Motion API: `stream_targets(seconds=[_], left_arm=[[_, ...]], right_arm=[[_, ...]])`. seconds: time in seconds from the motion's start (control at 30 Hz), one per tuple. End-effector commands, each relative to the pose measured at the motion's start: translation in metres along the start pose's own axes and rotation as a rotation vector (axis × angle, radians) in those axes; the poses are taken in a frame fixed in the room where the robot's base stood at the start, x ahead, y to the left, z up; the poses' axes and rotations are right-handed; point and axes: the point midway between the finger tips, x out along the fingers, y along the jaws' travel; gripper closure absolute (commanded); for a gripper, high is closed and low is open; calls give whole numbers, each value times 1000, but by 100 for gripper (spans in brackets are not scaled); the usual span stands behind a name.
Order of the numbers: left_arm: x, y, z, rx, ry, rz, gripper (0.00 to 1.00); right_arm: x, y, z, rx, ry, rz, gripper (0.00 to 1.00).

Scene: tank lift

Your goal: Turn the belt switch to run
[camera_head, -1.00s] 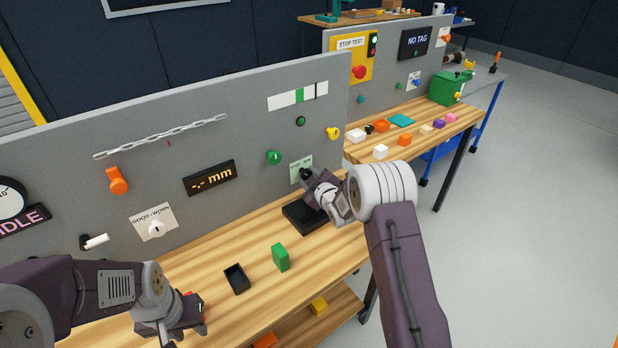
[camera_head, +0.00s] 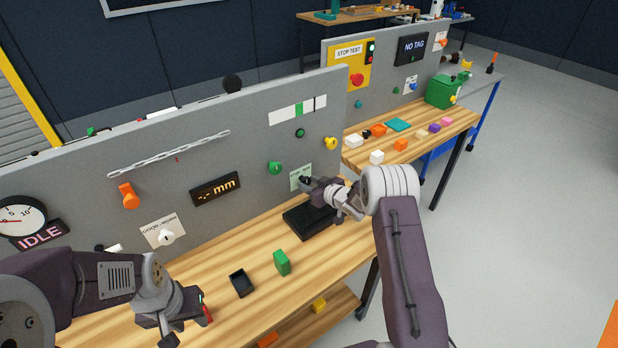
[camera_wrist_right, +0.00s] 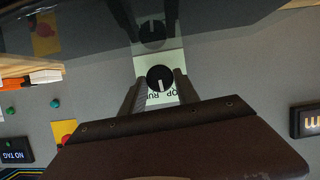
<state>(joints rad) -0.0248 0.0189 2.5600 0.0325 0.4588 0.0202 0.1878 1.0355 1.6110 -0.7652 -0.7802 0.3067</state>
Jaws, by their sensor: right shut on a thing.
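The belt switch is a round black knob (camera_wrist_right: 160,78) with a white mark, on a pale label (camera_wrist_right: 174,63) with partly covered lettering that seems to include STOP and RUN. In the right wrist view the mark points down the picture, toward the lettering. My right gripper (camera_wrist_right: 160,92) has a finger on each side of the knob and is shut on it. In the head view my right gripper (camera_head: 308,184) is at the pale label (camera_head: 300,176) on the grey panel, and mostly hides the knob. My left gripper (camera_head: 202,312) hangs low over the bench; its jaws are unclear.
A green block (camera_head: 282,263) and a small black tray (camera_head: 241,283) sit nearer. The grey panel (camera_head: 235,125) carries a yellow knob (camera_head: 330,143), a green knob (camera_head: 275,168) and an orange handle (camera_head: 128,196).

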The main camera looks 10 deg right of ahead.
Motion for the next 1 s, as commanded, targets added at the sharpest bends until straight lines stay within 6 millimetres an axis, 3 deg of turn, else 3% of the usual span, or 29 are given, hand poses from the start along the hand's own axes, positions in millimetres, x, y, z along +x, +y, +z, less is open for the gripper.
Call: stream_targets(seconds=[0.03,0.3,0.6,1.0], left_arm=[[-12,0,-1,0,0,0,64],[-29,1,-3,0,0,0,64],[-32,1,-3,0,0,0,64],[-31,1,-3,0,0,0,64]], right_arm=[[-2,2,-6,39,2,-16,100],[-1,4,-3,268,3,-111,100],[1,7,0,471,5,-194,100],[1,8,0,599,6,-248,100]])
